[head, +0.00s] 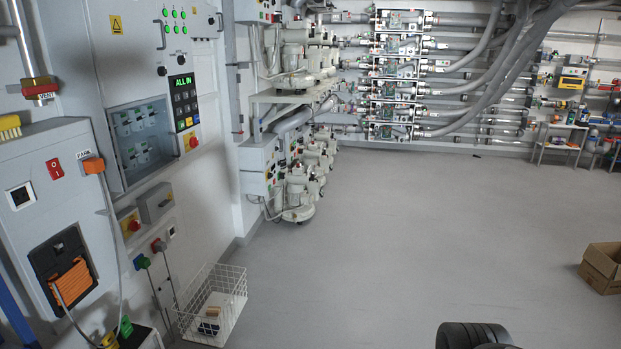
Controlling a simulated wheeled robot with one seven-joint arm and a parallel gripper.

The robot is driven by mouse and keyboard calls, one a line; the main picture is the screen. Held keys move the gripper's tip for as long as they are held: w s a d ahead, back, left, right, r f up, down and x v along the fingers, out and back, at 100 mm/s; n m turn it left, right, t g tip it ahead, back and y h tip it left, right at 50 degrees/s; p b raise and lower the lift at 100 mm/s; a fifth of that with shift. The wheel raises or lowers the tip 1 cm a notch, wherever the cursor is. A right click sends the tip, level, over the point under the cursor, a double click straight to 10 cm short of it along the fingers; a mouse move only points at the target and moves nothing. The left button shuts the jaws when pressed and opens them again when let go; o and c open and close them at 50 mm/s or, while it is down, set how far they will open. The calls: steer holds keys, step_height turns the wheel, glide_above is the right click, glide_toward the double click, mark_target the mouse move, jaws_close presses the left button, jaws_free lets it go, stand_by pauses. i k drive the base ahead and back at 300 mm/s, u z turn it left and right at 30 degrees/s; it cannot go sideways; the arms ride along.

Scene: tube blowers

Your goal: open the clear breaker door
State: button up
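The clear breaker door (143,142) is a see-through pane in a grey frame on the front of the tall light-grey cabinet at the left. Several pale breakers show behind it. The pane looks flat against the cabinet, as if shut, but its edges and any handle are too small to make out.
A keypad with a green "ALL IN" display (181,84) is right of the door. A grey control box (45,200) juts out at lower left, with a hanging cable. A white wire basket (213,300) stands on the floor below. The middle floor is clear; a cardboard box (604,264) lies far right.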

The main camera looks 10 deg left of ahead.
mark_target(114, 110)
steer(key=u, duration=0.35)
steer(key=i, duration=1.5)
steer(key=u, duration=1.6)
steer(key=i, duration=1.25)
steer(key=u, duration=0.75)
